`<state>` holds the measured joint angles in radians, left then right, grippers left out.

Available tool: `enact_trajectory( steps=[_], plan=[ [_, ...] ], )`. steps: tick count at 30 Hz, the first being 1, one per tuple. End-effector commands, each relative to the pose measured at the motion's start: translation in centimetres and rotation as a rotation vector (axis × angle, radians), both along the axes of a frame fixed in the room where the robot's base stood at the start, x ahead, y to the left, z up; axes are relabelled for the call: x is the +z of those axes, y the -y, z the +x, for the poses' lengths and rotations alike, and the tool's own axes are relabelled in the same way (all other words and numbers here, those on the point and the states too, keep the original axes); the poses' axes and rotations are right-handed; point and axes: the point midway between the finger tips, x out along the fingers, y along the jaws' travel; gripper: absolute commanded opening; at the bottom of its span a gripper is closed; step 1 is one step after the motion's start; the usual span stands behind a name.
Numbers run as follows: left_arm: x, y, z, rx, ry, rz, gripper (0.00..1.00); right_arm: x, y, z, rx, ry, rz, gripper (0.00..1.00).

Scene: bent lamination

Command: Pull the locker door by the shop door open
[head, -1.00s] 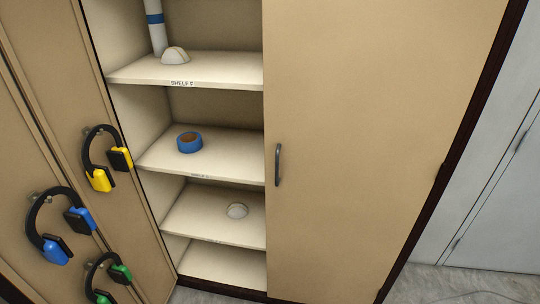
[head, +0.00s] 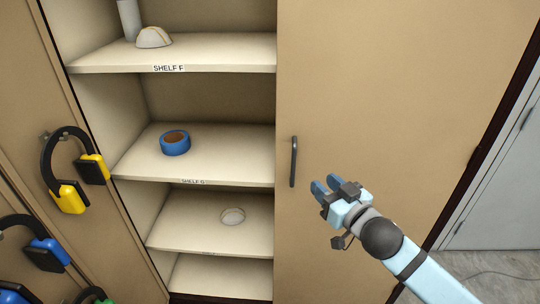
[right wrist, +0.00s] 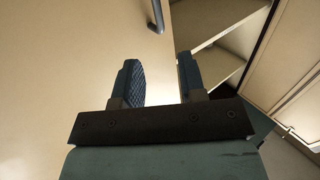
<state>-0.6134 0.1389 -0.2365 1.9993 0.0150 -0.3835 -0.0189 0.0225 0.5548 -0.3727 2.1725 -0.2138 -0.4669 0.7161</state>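The closed tan locker door (head: 400,100) fills the right half of the locker in the head view. Its dark grey vertical handle (head: 294,162) is near the door's left edge. My right gripper (head: 326,186) is just right of the handle and a little lower, open and empty, apart from the handle. In the right wrist view the two blue-padded fingers (right wrist: 158,82) are spread with nothing between them, and the handle (right wrist: 156,15) shows at the top beyond them. My left gripper is not in view.
The open left side has shelves (head: 215,60) with white masks (head: 154,37) and a blue tape roll (head: 175,143). Ear defenders (head: 72,170) hang on the open left door. A grey door (head: 500,180) stands at the right.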

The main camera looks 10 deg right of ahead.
Motion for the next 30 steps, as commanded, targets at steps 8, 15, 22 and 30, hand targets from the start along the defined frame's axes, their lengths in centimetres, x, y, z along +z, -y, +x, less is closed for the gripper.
enact_trajectory(
  steps=[8, 15, 22, 30],
  plan=[
    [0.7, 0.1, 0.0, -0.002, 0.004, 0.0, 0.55, 0.3, -1.3, 4.4, -0.001, 0.002, 0.0, 0.38],
    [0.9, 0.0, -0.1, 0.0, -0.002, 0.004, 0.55, 0.2, -2.9, 9.2, -0.001, 0.001, -0.001, 0.38],
    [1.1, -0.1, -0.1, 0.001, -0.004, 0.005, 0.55, 0.1, -3.8, 12.1, -0.001, 0.0, 0.0, 0.38],
    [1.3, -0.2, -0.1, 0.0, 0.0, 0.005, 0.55, 0.0, -4.1, 12.8, 0.0, 0.0, 0.0, 0.38]
  ],
)
